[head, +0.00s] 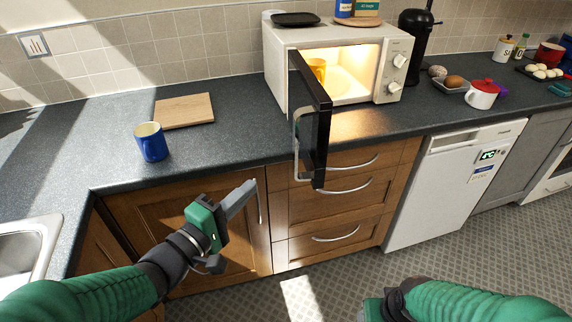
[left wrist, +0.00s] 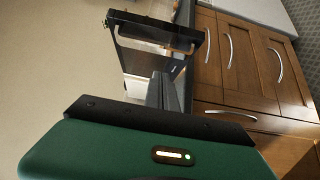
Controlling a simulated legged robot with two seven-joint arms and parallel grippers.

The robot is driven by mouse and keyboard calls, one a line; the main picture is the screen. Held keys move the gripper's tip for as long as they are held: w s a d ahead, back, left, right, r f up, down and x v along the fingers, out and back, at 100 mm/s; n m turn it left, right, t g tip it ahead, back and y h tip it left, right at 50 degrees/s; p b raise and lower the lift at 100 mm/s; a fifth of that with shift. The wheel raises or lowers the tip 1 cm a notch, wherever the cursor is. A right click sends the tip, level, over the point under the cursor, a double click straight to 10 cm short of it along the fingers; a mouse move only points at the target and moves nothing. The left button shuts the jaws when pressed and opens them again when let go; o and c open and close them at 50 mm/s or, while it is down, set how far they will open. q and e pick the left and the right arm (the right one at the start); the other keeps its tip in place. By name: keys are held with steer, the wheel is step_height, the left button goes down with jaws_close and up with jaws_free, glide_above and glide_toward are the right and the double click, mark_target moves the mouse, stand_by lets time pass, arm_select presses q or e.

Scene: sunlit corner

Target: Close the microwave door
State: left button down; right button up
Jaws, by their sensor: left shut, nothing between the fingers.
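The white microwave (head: 283,58) stands on the counter with its lit interior showing and a yellow mug (head: 318,68) inside. Its dark door (head: 318,120) is wide open, hinged at the left and sticking out past the counter's front edge. The door's pale handle (head: 297,130) is on its left-facing side. My left gripper (head: 248,190) is shut and empty, left of and below the door, apart from it. In the left wrist view the gripper fingers (left wrist: 164,92) point toward the door (left wrist: 150,28). Only part of my right gripper (head: 371,309) shows at the bottom; its fingers are hidden.
A blue mug (head: 151,142) and a wooden board (head: 184,110) stand on the counter left of the microwave. Wooden drawers (head: 335,212) with bar handles are below the door. The floor in front is clear.

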mark_target(294, 158)
arm_select(q)
steer(key=x, duration=0.4)
steer(key=d+x, duration=0.1)
steer(key=x, duration=0.2)
steer(key=s+p+x, duration=0.1)
steer(key=x, duration=0.3)
steer(key=shift+w+d, duration=0.25)
steer(key=shift+d, duration=0.3)
steer(key=shift+a, duration=0.4)
arm_select(e)
steer(key=shift+a+r, duration=0.25)
steer(key=shift+r, duration=0.35)
steer(key=shift+a+r, duration=0.25)
steer(key=shift+r, duration=0.35)
